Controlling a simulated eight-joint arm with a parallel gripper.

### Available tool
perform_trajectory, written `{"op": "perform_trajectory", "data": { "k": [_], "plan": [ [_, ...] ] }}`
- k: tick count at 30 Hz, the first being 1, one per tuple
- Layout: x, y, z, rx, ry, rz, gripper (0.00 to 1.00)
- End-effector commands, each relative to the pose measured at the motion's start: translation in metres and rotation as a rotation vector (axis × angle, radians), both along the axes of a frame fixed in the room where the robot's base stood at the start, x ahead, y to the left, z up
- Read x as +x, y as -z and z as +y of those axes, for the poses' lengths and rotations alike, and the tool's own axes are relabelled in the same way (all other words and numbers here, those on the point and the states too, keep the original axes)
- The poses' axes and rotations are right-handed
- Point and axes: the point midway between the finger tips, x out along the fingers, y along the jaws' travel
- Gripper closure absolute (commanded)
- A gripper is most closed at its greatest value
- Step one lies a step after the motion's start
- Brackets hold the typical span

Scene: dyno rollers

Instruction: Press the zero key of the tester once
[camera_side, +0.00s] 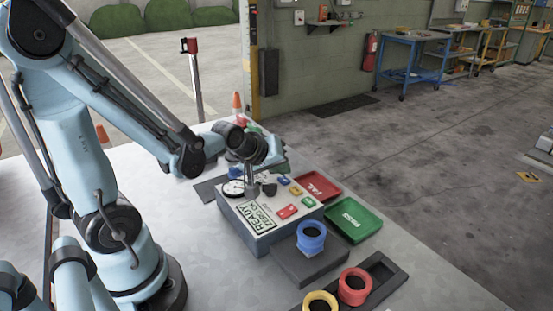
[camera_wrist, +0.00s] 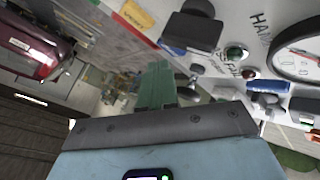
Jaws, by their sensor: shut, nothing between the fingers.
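The tester (camera_side: 272,237) is a grey box on the table in the side view. Its sloping top has a round dial (camera_side: 233,188), several coloured keys including a red one (camera_side: 287,212), and a panel (camera_side: 262,222) reading READY and ZERO OK. Key labels are too small to read, so I cannot tell which is zero. My gripper (camera_side: 276,158) is above the back part of the tester, its tips partly hidden. In the wrist view my shut, empty fingers (camera_wrist: 157,86) show near the dark block (camera_wrist: 190,32) and the dial (camera_wrist: 298,58). Contact with a key cannot be told.
A red FAIL tray (camera_side: 332,183) and a green PASS tray (camera_side: 368,224) lie right of the tester. A blue ring (camera_side: 311,232) stands on a grey block in front. Red (camera_side: 354,281) and yellow (camera_side: 320,297) rings sit in a dark holder (camera_side: 388,268).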

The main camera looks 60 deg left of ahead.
Motion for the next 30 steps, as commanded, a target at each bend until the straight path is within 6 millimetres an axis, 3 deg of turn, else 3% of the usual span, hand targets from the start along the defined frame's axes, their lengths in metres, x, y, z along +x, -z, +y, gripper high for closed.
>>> {"op": "perform_trajectory", "data": {
  "k": [14, 30],
  "plan": [
    [0.0, -0.006, 0.0, 0.001, -0.001, -0.001, 1.0],
    [0.0, -0.05, 0.0, 0.0, 0.0, 0.0, 1.0]
  ]
}}
